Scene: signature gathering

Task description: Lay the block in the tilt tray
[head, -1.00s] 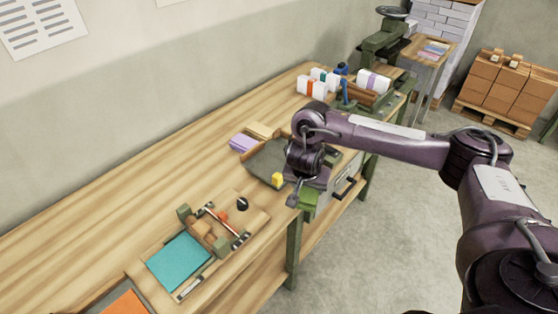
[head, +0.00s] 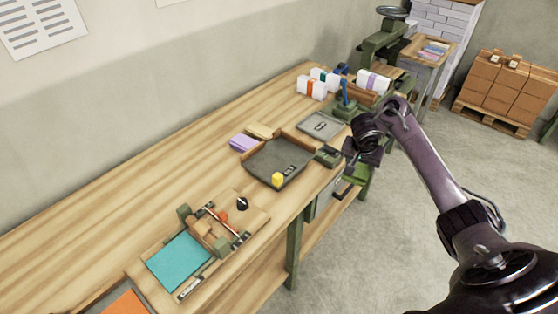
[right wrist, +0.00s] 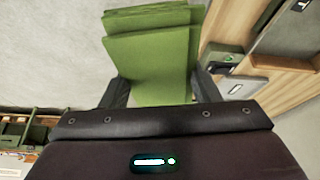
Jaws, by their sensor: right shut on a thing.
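The block is a stack of green sheets (right wrist: 150,62) with slightly stepped edges. In the right wrist view it sits between the two dark fingers of my right gripper (right wrist: 161,88). In the head view my right gripper (head: 362,156) is beyond the bench's front edge, right of the tray, and part of the green block (head: 364,174) shows below it. The tilt tray looks to be the dark grey tray (head: 270,160) with raised brown sides on the bench. A yellow piece (head: 278,179) is at its near corner. My left gripper is not in view.
A small dark green device (head: 328,156) stands right of the tray. A grey plate (head: 320,125) lies behind it. Purple (head: 242,142) and tan pads lie left of the tray. A wooden fixture with a teal sheet (head: 180,261) is nearer. Wrapped bundles and a press stand farther back.

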